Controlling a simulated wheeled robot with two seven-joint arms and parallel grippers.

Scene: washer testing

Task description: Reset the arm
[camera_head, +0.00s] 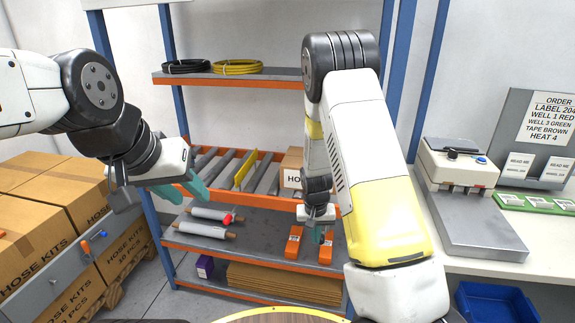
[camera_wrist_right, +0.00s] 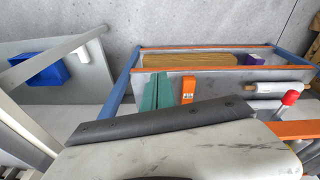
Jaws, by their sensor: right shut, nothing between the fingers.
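My left arm comes in from the left, and its gripper (camera_head: 190,190) hangs in front of the shelf with two teal fingers spread apart and nothing seen between them. My right arm reaches down in the middle of the head view. Its gripper (camera_head: 318,235) points down in front of the lower shelf, near the orange packets (camera_head: 294,245). In the right wrist view the teal fingers of this gripper (camera_wrist_right: 158,90) lie close together, shut and empty, with an orange packet (camera_wrist_right: 188,89) beyond them to the right.
A blue-and-orange shelf rack (camera_head: 255,257) holds rolls (camera_head: 205,229), a red-ended item and hose coils (camera_head: 237,67). Hose kit boxes (camera_head: 35,225) stand at left. A white bench (camera_head: 480,248) at right carries a press-like machine (camera_head: 458,163). A blue bin (camera_head: 495,303) is below it.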

